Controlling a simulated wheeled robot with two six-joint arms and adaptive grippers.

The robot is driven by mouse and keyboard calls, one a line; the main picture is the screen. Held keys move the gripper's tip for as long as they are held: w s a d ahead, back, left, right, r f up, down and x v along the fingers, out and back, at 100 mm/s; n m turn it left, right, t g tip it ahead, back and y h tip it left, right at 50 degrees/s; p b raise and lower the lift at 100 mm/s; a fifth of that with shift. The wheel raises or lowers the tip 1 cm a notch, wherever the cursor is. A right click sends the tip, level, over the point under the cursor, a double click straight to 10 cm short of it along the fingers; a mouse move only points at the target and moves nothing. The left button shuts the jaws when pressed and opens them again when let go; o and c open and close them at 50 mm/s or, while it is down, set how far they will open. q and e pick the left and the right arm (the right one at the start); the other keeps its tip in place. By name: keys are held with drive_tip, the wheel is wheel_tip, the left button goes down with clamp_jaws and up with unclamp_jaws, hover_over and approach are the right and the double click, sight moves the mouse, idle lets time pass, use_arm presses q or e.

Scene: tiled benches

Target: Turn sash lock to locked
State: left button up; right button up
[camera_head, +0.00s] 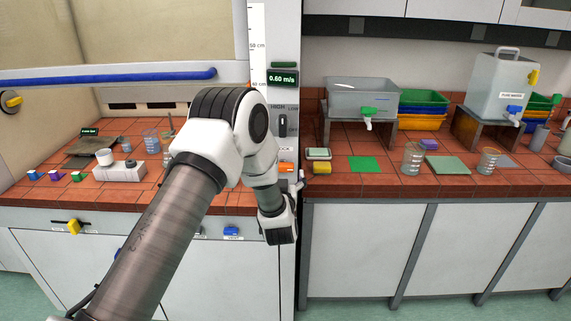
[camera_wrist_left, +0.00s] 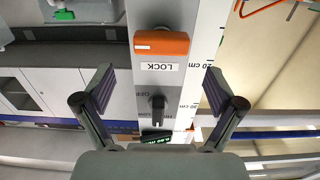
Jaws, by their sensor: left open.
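The sash lock is an orange handle (camera_head: 286,168) on the grey post between the fume hood and the right bench. In the wrist view the orange handle (camera_wrist_left: 162,43) lies crosswise on the post, with a white mark at its left end. A LOCK label (camera_wrist_left: 160,66) sits beside it and reads upside down there. My left gripper (camera_wrist_left: 154,92) is open and empty, its two fingers spread either side of the post, with the handle beyond them. In the head view my arm partly hides the post and most of the gripper. My right gripper is not in view.
A black HIGH/LOW switch (camera_head: 283,124) and a green airflow display (camera_head: 283,78) are on the same post. The sash with its blue bar (camera_head: 130,76) is raised at left. Glassware and small blocks stand on both benches; a clear tank (camera_head: 361,97) is at right.

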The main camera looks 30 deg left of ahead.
sight(282, 165)
use_arm(q)
drive_tip(key=p+x, duration=0.1)
drive_tip(key=x, duration=0.4)
drive_tip(key=shift+a+f, duration=0.1)
drive_tip(key=shift+a, duration=0.05)
drive_tip(key=shift+w, duration=0.45)
drive_tip(key=shift+s, duration=0.15)
drive_tip(key=shift+c, duration=0.4)
drive_tip(key=shift+a, duration=0.1)
drive_tip(key=c, duration=1.1)
drive_tip(key=shift+o, duration=0.2)
drive_tip(key=shift+f, duration=0.15)
